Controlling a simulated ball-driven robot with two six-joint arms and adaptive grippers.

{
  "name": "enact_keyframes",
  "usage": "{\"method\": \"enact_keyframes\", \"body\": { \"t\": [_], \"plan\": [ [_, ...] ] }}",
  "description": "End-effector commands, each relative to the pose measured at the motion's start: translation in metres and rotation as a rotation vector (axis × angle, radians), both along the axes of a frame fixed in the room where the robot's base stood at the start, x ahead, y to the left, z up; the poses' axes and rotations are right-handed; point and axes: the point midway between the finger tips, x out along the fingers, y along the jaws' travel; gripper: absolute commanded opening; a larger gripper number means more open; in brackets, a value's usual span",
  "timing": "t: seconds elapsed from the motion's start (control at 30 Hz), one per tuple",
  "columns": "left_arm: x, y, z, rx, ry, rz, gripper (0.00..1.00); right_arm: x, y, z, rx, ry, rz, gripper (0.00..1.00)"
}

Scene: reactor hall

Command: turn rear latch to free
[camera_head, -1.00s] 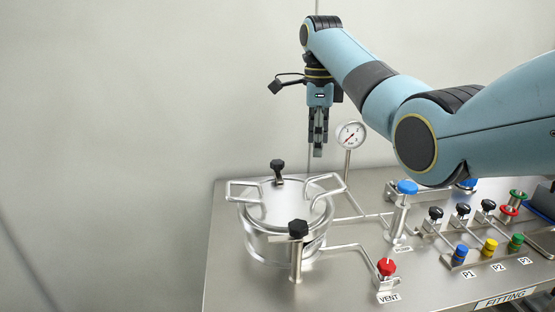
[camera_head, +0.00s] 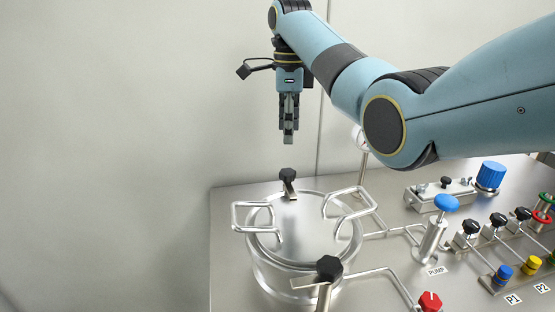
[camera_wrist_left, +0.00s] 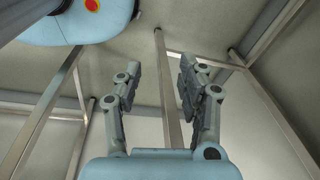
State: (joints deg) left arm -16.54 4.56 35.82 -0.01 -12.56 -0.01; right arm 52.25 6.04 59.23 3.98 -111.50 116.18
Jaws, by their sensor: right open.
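The rear latch (camera_head: 288,176) has a black knob on a short metal arm, at the far edge of the round steel vessel lid (camera_head: 295,235). My right gripper (camera_head: 289,140) points down in the head view, a short way above the rear latch and apart from it. Its fingers are seen nearly edge-on; it is open with nothing between them. A front latch (camera_head: 328,268) with a black knob stands at the near edge of the lid. My left gripper (camera_wrist_left: 160,72) shows in the left wrist view, its fingers apart and empty, away from the panel.
Two bent metal handles (camera_head: 253,217) (camera_head: 348,203) rise from the lid. A gauge (camera_head: 360,137) stands behind, partly hidden by my right arm. A blue-topped pump handle (camera_head: 446,203), red vent knob (camera_head: 430,301) and several fittings fill the right. Wall space left is clear.

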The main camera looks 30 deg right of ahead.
Motion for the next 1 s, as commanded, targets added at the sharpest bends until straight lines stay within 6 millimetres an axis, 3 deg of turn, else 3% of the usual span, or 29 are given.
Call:
{"method": "enact_keyframes", "body": {
  "t": [0.17, 0.43, 0.7, 1.0],
  "plan": [
    [-0.004, 0.000, 0.002, 0.000, 0.005, 0.000, 0.40, -0.001, 0.000, -0.007, 0.000, 0.002, 0.000, 0.60],
    [-0.026, 0.000, 0.008, 0.000, 0.038, 0.001, 0.40, -0.002, 0.000, -0.055, 0.000, 0.006, 0.000, 0.60],
    [-0.013, 0.000, 0.010, 0.001, 0.019, 0.000, 0.40, -0.001, 0.000, -0.098, 0.000, 0.002, -0.001, 0.60],
    [-0.006, 0.000, 0.011, 0.000, 0.007, 0.000, 0.40, -0.001, 0.000, -0.108, 0.000, -0.001, 0.000, 0.60]
  ]
}}
